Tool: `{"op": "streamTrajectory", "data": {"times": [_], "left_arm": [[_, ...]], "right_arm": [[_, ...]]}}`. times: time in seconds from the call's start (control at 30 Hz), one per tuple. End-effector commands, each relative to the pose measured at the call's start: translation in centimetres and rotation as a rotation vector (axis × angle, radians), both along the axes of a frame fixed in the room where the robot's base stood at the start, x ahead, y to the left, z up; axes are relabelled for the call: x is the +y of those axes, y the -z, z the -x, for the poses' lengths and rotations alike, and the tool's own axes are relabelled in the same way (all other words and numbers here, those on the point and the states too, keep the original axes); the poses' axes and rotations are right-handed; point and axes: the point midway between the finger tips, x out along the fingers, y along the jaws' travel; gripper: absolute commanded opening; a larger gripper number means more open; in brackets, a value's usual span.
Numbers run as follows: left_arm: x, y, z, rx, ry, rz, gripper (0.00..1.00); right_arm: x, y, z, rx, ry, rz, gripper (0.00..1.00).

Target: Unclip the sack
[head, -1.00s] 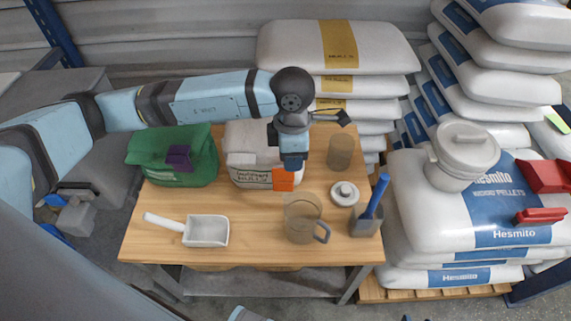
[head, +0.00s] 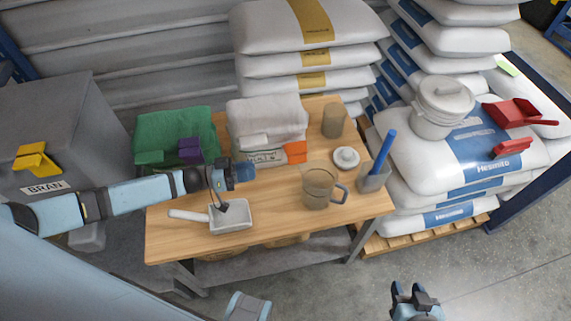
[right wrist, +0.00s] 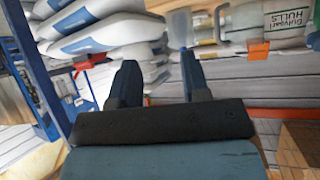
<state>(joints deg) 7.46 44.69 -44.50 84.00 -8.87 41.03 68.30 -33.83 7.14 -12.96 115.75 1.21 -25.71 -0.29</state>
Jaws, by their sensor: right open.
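A white sack (head: 268,120) with a folded top stands on the table, with an orange clip (head: 295,152) at its front right.
The wooden table (head: 270,235) also holds a white scoop (head: 231,216), a clear jug (head: 320,186), a tumbler (head: 334,120), a white lid (head: 345,158) and a holder (head: 373,180) with a blue-handled tool. A bin (head: 50,120) is left; stacked sacks (head: 455,215) are right.

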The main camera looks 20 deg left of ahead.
Motion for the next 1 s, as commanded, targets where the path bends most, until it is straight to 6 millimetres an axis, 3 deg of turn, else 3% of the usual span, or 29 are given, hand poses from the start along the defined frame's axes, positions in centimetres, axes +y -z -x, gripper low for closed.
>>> {"op": "streamTrajectory", "data": {"times": [0.1,0.23,0.7,1.0], "left_arm": [[1.5,1.1,-0.1,0.080,-0.038,0.031,0.24],[0.9,1.1,-0.7,0.089,-0.043,0.039,0.24],[-7.0,1.0,-5.8,0.085,-0.040,0.039,0.24],[-9.6,1.0,-7.6,0.085,-0.041,0.035,0.24]], "right_arm": [[0.1,0.2,0.6,0.003,-0.008,-0.004,0.43],[0.2,0.4,1.2,0.009,-0.010,-0.007,0.43],[0.5,-0.4,1.0,-0.001,-0.010,-0.012,0.43],[0.2,-0.3,1.0,0.001,-0.007,-0.008,0.43]]}}
